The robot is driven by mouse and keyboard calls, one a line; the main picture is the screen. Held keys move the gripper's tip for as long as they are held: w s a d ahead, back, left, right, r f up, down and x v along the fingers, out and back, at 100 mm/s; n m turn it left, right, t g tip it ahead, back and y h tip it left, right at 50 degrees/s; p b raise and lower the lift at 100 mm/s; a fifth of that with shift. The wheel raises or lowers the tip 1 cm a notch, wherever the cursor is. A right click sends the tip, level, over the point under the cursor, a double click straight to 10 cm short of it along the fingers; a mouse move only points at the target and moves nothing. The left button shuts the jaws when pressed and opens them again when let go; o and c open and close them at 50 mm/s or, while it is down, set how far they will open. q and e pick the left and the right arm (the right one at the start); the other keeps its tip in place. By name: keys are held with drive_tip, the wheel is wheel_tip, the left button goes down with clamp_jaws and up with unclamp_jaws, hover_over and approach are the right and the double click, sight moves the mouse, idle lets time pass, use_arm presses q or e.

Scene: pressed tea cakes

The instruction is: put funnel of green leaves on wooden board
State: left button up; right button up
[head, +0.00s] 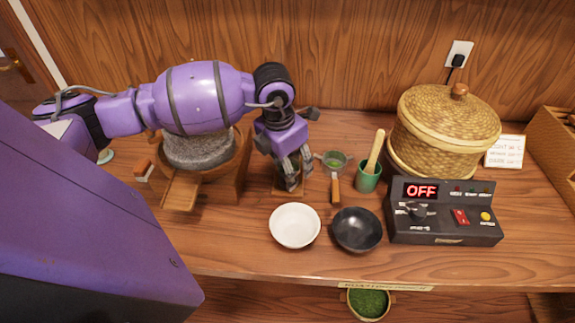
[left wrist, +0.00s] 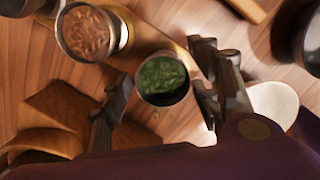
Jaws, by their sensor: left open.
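My left gripper (head: 292,172) points down over the table between the stone mill and the strainer, with its jaws open. In the left wrist view the round dark funnel of green leaves (left wrist: 162,78) lies between the two spread fingers of the gripper (left wrist: 160,100). I cannot tell whether the fingers touch it. In the head view the gripper hides most of that spot. A small wooden board (head: 285,191) shows under the fingertips. A wooden strip (left wrist: 180,50) shows beside the funnel in the wrist view. My right gripper is not in view.
A cup of reddish-brown bits (left wrist: 87,33) stands close by. Around are the stone mill (head: 200,151), strainer (head: 335,190), green cup (head: 368,178), white bowl (head: 295,226), black bowl (head: 357,230), control box (head: 445,228) and lidded basket (head: 440,145). The table front is clear left of the white bowl.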

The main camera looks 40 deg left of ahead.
sight(282, 170)
use_arm(q)
wheel_tip(282, 170, up, 12)
drive_tip(key=s, duration=0.2)
idle(0.5)
drive_tip(key=shift+a, duration=0.1)
